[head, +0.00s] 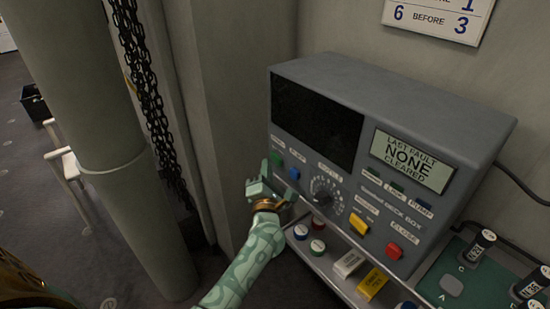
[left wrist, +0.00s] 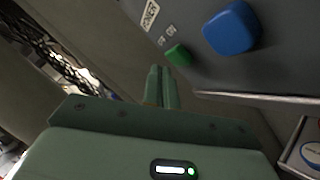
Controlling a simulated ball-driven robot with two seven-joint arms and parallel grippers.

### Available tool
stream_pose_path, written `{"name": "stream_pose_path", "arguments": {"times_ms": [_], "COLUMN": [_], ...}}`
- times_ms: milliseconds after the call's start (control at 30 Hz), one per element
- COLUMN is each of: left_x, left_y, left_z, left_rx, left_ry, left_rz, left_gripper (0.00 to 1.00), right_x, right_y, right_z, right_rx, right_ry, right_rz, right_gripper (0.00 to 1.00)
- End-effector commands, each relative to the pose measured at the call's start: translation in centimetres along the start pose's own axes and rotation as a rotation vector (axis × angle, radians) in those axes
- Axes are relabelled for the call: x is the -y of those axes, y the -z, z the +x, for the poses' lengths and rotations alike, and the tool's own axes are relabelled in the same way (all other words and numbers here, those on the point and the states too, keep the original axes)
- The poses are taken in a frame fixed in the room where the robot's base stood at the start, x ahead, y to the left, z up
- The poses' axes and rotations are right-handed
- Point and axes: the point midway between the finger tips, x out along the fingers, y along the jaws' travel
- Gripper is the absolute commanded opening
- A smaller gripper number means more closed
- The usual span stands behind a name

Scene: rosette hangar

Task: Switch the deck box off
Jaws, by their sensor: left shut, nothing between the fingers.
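The deck box (head: 330,160) is a grey console with a dark screen and a small display reading "LAST FAULT NONE CLEARED". Its sloped front carries a green control (head: 277,158), a blue control (head: 294,173), a round black dial (head: 323,191), a yellow control (head: 359,223) and a red control (head: 394,251). My left gripper (head: 265,168) is shut and empty at the box's lower left. In the left wrist view its fingertips (left wrist: 161,70) point towards the green control (left wrist: 178,54), with the blue control (left wrist: 232,27) to the right. I cannot tell whether they touch.
A shelf (head: 325,266) below the box holds round buttons and white and yellow blocks. A green board (head: 450,286) with dark labelled knobs lies at right. A thick column (head: 100,130) and a hanging chain (head: 150,95) stand at left. A calendar sign (head: 437,18) hangs above.

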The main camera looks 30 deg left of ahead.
Motion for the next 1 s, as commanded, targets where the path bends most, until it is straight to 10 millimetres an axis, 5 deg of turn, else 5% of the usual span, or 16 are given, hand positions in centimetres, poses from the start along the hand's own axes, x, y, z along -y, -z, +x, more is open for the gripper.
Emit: {"name": "stream_pose_path", "arguments": {"times_ms": [467,1000], "left_x": [-2.4,-2.4], "left_y": [2.1,2.3], "left_z": [-3.0,-3.1], "left_rx": [0.000,0.000], "left_ry": [0.000,0.000], "left_rz": [0.000,0.001], "left_gripper": [0.00,0.00], "right_x": [-0.2,-0.1], "right_y": [0.6,0.6], "right_z": [-2.1,-2.1], "right_rx": [-0.012,-0.012], "right_ry": [-0.003,-0.003], "right_rz": [0.000,0.001], "right_gripper": [0.36,0.36]}}
